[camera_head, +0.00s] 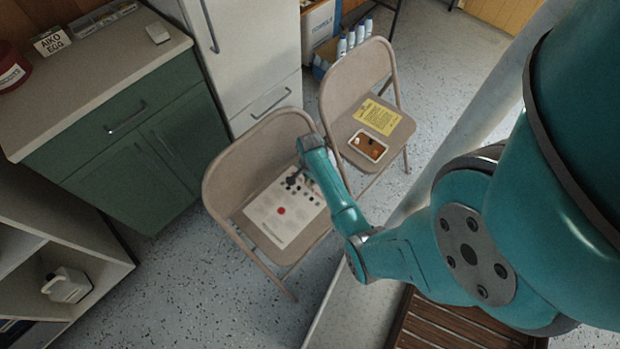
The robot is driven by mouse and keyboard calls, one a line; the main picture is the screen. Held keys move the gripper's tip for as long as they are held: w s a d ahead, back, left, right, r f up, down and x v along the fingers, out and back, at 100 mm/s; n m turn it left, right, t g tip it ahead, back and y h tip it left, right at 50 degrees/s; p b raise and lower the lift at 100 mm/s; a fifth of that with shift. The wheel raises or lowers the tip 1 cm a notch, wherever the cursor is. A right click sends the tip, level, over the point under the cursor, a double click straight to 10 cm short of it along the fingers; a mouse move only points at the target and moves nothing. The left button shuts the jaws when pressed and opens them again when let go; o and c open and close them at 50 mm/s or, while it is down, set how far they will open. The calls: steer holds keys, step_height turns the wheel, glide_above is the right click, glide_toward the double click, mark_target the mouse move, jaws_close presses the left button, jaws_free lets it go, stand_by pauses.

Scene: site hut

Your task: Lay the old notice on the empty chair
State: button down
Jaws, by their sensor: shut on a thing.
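A white sheet (272,222) with a red dot and dark marks is over the seat of the near folding chair (238,150). I take it to be the old notice. My gripper (296,182) is at its upper part and shut on it; the fingertips are small and partly hidden by my own arm. I cannot tell whether the sheet touches the seat or is held just above it. No other thing shows on this seat. The far folding chair (340,84) carries a yellow printed sheet (377,116) and a small tray of food (368,146).
A green cabinet with a pale counter (95,80) stands at the left, beside a white fridge (250,55). Several bottles (351,38) stand behind the far chair. A shelf with a white jug (67,285) is at lower left. Speckled floor is clear between shelf and near chair.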

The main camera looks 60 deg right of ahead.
steer(key=shift+f, duration=0.45)
stand_by(0.3)
steer(key=c, duration=1.1)
jaws_free()
steer(key=shift+o, duration=0.2)
step_height(320, 180, up, 12)
